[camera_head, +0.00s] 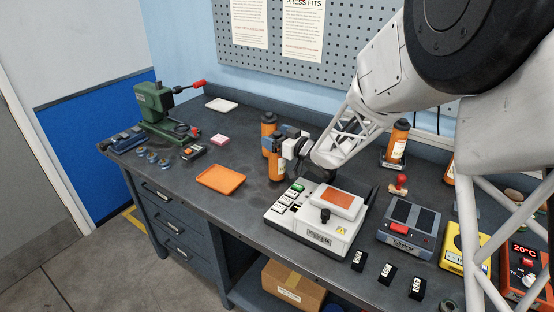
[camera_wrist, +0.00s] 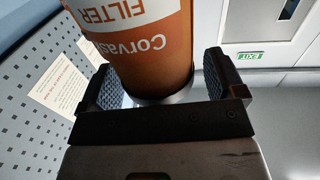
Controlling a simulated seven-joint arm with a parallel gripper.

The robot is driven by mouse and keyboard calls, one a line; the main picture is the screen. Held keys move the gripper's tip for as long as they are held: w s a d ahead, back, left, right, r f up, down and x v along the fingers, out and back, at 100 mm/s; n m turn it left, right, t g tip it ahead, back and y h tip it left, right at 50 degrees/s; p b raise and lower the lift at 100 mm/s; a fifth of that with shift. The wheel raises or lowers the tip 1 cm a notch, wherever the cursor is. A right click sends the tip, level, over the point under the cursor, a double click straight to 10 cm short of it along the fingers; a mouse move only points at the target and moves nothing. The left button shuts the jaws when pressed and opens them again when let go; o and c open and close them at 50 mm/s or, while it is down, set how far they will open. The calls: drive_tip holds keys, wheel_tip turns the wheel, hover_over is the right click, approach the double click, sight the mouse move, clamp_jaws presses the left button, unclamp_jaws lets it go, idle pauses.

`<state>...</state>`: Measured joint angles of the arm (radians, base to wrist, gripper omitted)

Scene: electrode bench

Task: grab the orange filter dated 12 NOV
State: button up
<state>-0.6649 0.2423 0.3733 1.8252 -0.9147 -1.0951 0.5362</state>
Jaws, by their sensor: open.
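Two orange filters with dark caps stand close together left of centre in the head view, one behind (camera_head: 268,121) and one in front (camera_head: 277,167). My gripper (camera_head: 284,140) is beside them, partly overlapping them. In the wrist view an orange filter (camera_wrist: 150,62) stands between the two open fingers of my gripper (camera_wrist: 158,82). Another orange filter (camera_head: 397,144) stands on a small base at the right, and part of one more (camera_head: 447,172) shows behind my arm.
A white device with buttons (camera_head: 311,232) stands just in front of my gripper. An orange tray (camera_head: 221,179) lies to the left, beside open bench. A green press (camera_head: 155,105) stands at the far left. A grey scale-like device (camera_head: 409,225) and a yellow device (camera_head: 465,245) are right.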

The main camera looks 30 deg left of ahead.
idle(0.3)
drive_tip(key=c, duration=1.5)
drive_tip(key=shift+c, duration=0.2)
drive_tip(key=shift+r, duration=0.1)
drive_tip(key=shift+r, duration=4.95)
